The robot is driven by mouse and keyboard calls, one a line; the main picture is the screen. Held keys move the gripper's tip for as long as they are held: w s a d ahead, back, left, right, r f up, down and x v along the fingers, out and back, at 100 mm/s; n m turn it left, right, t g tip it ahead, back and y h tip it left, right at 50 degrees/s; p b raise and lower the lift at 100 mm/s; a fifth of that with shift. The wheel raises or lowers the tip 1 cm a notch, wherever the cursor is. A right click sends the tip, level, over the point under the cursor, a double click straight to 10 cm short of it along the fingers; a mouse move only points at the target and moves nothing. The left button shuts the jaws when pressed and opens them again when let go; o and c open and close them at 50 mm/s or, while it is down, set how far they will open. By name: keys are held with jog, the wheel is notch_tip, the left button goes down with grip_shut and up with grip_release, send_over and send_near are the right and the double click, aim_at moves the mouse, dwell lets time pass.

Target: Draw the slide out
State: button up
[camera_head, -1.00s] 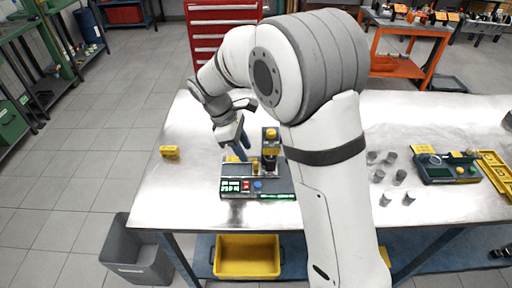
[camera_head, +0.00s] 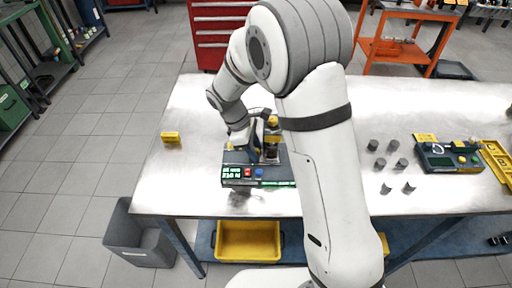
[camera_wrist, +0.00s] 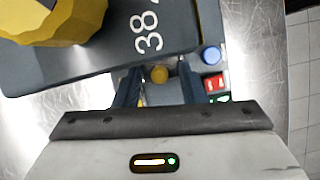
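A dark blue-grey station (camera_head: 275,168) stands on the metal table, with a lit green readout, a red button and a blue button along its front. In the wrist view its top (camera_wrist: 110,55) bears the number 38. In the head view my gripper (camera_head: 240,147) is low over the station's left part. The slide itself is not clearly visible.
A large yellow part (camera_wrist: 60,18) rises from the station close to my fingers. A yellow block (camera_head: 170,137) lies at left. Several grey cylinders (camera_head: 380,163) and a second station (camera_head: 447,158) are at right.

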jog(key=shift+c, duration=0.6)
grip_shut()
